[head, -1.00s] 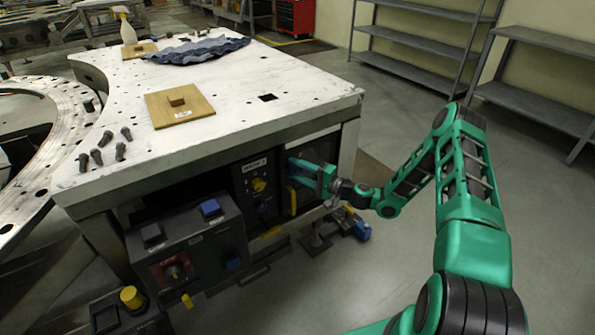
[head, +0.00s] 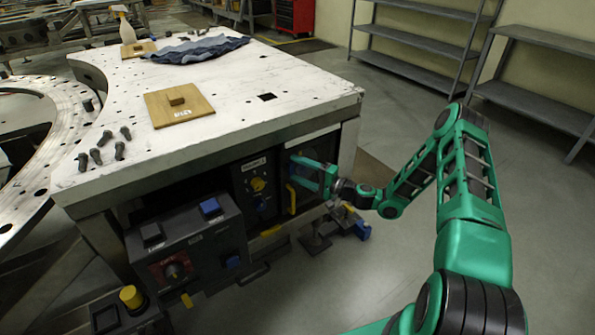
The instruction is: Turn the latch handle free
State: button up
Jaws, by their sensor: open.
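A yellow upright handle (head: 291,200), which looks like the latch handle, is on the dark front panel under the white table, at the table's right end. My green gripper (head: 292,170) reaches in from the right at the top of this handle. Its two fingers are spread one above the other and point left towards the panel. The lower finger is close to the handle's upper end. I cannot tell whether they touch. Nothing shows between the fingers.
A control box (head: 190,245) with blue and black buttons juts out further left. The white tabletop (head: 235,115) carries a wooden board (head: 190,112), bolts and a blue cloth (head: 197,50). Floor is open to the right.

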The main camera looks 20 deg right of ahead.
jog(key=v, duration=1)
jog(key=s+a+r+n+g+h, duration=0.2)
jog(key=s+r+n+g, duration=0.2)
jog(key=s+n+g, duration=0.5)
jog(key=s+d+r+m+g+h, duration=0.1)
jog(key=s+d+r+h, duration=0.2)
jog(key=s+r, duration=0.3)
jog(key=s+d+r+m+g+h, duration=0.2)
jog(key=s+r, duration=0.5)
jog(key=s, duration=0.9)
jog(key=s+d+r+m+g+h, duration=0.2)
jog(key=s+d+r+h, duration=0.2)
jog(key=s, duration=0.7)
notch_tip(320, 180, up, 3)
jog(key=d, duration=0.2)
jog(key=shift+s+d+r, duration=0.15)
jog(key=shift+s+d, duration=0.15)
jog(key=shift+s, duration=0.05)
